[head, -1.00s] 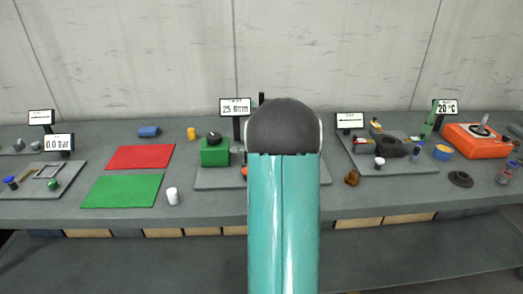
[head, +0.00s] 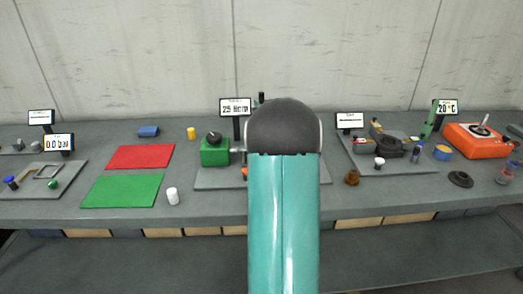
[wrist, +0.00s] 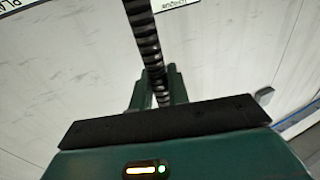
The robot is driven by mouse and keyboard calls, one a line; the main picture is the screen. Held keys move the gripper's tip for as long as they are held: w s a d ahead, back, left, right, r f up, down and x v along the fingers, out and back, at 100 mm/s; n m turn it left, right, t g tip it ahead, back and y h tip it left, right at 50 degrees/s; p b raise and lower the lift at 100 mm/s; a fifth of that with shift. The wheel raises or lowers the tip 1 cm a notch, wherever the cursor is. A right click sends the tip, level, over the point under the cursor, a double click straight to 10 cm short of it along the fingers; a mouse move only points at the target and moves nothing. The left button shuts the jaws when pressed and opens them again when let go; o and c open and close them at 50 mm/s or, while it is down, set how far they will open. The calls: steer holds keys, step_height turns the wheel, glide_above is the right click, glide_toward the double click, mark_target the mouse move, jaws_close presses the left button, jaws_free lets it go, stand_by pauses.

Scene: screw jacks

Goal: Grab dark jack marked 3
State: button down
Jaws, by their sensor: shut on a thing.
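In the wrist view my gripper (wrist: 158,88) has its two green fingers closed on a dark ribbed rod (wrist: 146,40), which looks like a screw thread. The rod runs from between the fingers up past the top edge of the picture, so its far end is out of view. No mark 3 shows on it, and I cannot tell which jack it belongs to. In the head view my own teal arm with its dark rounded joint hides my gripper and the middle of the bench.
The grey bench (head: 225,207) holds a red mat (head: 141,156), a green mat (head: 123,191), a white cylinder (head: 172,196) and a green block (head: 214,152) with a dark knob. A brown knob (head: 352,177) and an orange device (head: 476,142) stand right. A concrete wall rises behind.

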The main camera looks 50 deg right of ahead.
stand_by(0.5)
steer(key=shift+r, duration=0.35)
